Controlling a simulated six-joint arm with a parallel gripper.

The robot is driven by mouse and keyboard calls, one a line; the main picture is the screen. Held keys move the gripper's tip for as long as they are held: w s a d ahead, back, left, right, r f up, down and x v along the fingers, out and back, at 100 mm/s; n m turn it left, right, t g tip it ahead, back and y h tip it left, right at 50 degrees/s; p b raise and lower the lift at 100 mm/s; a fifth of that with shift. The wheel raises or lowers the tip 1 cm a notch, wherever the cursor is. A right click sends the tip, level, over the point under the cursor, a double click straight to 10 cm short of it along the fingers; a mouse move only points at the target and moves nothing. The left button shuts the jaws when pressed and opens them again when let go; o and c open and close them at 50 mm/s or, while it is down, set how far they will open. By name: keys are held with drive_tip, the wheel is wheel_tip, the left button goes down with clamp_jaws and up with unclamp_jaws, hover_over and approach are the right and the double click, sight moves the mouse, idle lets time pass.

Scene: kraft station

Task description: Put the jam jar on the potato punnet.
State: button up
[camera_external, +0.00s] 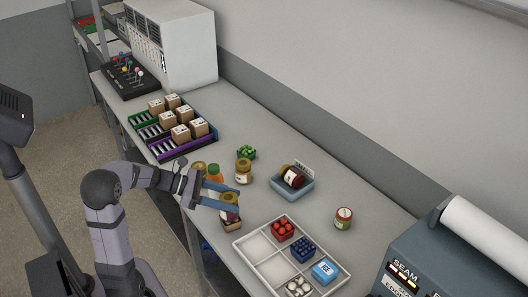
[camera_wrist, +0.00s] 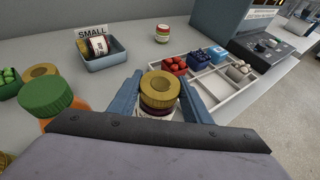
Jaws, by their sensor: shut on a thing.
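My gripper (camera_external: 230,199) has its two blue fingers closed around the jam jar (camera_external: 230,206), which has a gold lid and dark contents. In the wrist view the jar (camera_wrist: 160,88) stands between the fingers, lid toward me, with a strip of white label below. In the external view a small brown punnet (camera_external: 232,225), probably the potato punnet, shows directly below the jar. The jar looks roughly upright. I cannot tell whether it touches the punnet or hangs just above it. The punnet's contents are hidden by the jar and gripper.
An orange bottle with green cap (camera_external: 215,173) and another gold-lidded jar (camera_external: 243,172) stand close behind my gripper. A divided white tray (camera_external: 258,250) holds several punnets and a blue box. A blue-grey bin (camera_external: 291,189) holds a lying jar.

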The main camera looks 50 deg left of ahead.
drive_tip(key=shift+f, duration=0.15)
drive_tip(key=o, duration=1.3)
drive_tip(key=shift+o, duration=0.2)
drive_tip(key=shift+r, duration=0.25)
drive_tip(key=v, duration=1.2)
drive_tip(key=shift+f, duration=0.15)
